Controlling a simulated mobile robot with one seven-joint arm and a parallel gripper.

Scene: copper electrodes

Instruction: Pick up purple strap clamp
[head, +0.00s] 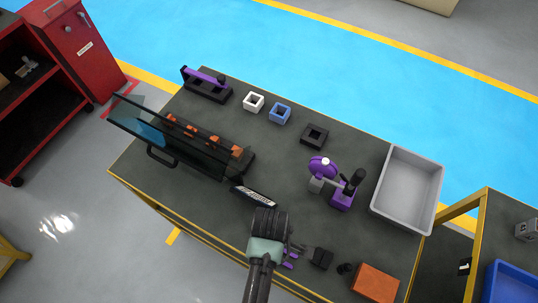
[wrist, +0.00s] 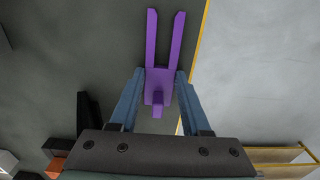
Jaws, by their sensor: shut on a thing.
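The purple strap clamp (wrist: 158,88) shows in the wrist view as a small block with two long parallel prongs pointing away from me. My gripper (wrist: 160,74) has a blue finger on each side of the block and is shut on it. In the head view, purple bits of the clamp (head: 290,265) show beside my gripper (head: 292,253) near the table's front edge, partly hidden by my wrist. I cannot tell whether the clamp is clear of the tabletop.
A black block (head: 321,258) and an orange-brown box (head: 376,284) lie to the right. A purple-and-grey device (head: 342,195), grey bin (head: 433,192) and dark-shielded fixture (head: 190,142) stand on the table (head: 250,133). The centre tabletop is mostly clear.

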